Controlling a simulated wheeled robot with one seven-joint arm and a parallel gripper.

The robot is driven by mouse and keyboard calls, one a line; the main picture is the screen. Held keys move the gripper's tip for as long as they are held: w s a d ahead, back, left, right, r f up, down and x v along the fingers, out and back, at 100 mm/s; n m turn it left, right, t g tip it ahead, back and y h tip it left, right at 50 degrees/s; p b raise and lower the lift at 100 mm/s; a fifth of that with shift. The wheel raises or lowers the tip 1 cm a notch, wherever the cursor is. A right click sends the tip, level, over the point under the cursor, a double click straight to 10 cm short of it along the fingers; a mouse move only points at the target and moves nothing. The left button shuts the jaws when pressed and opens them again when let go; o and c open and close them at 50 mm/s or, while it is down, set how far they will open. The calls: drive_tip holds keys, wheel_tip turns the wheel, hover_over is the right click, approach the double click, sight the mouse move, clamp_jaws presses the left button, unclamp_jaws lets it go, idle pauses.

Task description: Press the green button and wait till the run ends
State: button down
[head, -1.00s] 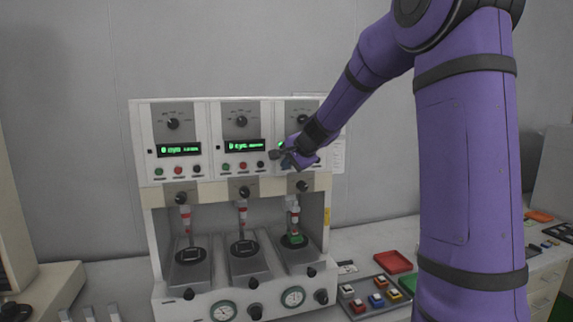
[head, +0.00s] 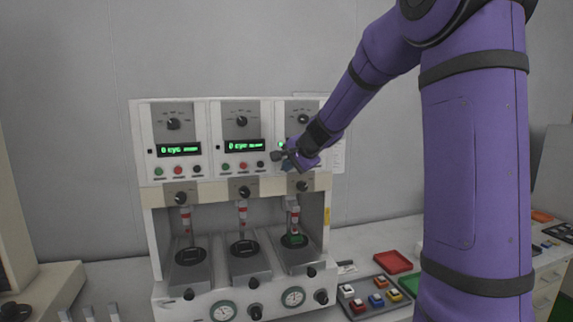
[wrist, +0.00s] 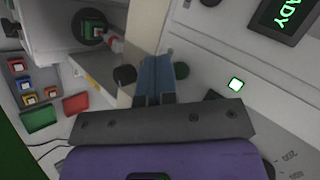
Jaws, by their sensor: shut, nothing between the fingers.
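The white tester (head: 325,290) stands against the wall with three stations side by side. My gripper (head: 289,158) is shut and empty in front of the right station's control panel and hides part of it. In the wrist view my closed blue-grey fingers (wrist: 155,72) are beside a dark green round button (wrist: 181,70); I cannot tell whether they touch it. A green switch (head: 295,240) sits under the right station's plunger.
The left and middle displays (head: 178,150) (head: 244,146) glow green, with buttons below them. A tray of coloured switches (head: 352,308) and a red tray (head: 392,262) lie on the bench to the right. Equipment stands at the far left.

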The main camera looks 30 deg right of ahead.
drive_tip(key=shift+s+a, duration=0.2)
drive_tip(key=shift+s, duration=0.6)
drive_tip(key=shift+s+a, duration=0.25)
drive_tip(key=shift+s, duration=0.55)
drive_tip(key=shift+s+a, duration=0.2)
drive_tip(key=shift+s, duration=0.6)
drive_tip(key=shift+a, duration=0.1)
drive_tip(key=s+a+r+n+g+y, duration=0.1)
drive_tip(key=s+a+r+n+g, duration=0.25)
drive_tip(key=s+a+n, duration=0.8)
drive_tip(key=s+a+f+n+h, duration=0.1)
drive_tip(key=s, duration=0.9)
drive_tip(key=s+a+f+n+g+h, duration=0.1)
drive_tip(key=s, duration=1)
drive_tip(key=shift+a+f+n, duration=0.2)
drive_tip(key=shift+a+n, duration=0.15)
drive_tip(key=shift+w, duration=0.1)
